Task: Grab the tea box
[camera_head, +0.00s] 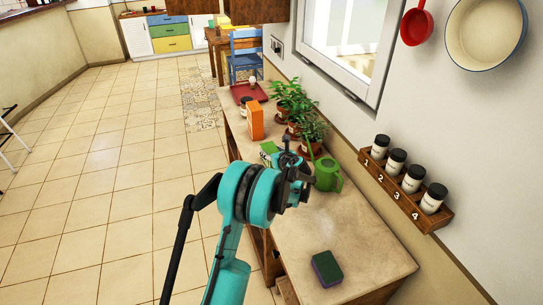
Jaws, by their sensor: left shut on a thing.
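My left arm reaches in from the bottom over the long wooden shelf top. Its gripper (284,158) is low over the middle of the shelf, next to the potted plants. The gripper is shut on a small green box (268,148), which looks like the tea box. Most of the box is hidden behind the fingers and wrist, and I cannot tell whether it still touches the shelf. My right gripper is not in view.
A green watering can (327,175) stands close to the right of the gripper. Potted plants (297,101) and an orange box (255,121) stand behind. A green-topped sponge-like block (326,268) lies in front. Numbered jars (396,161) sit on a wall rack. The front shelf top is mostly clear.

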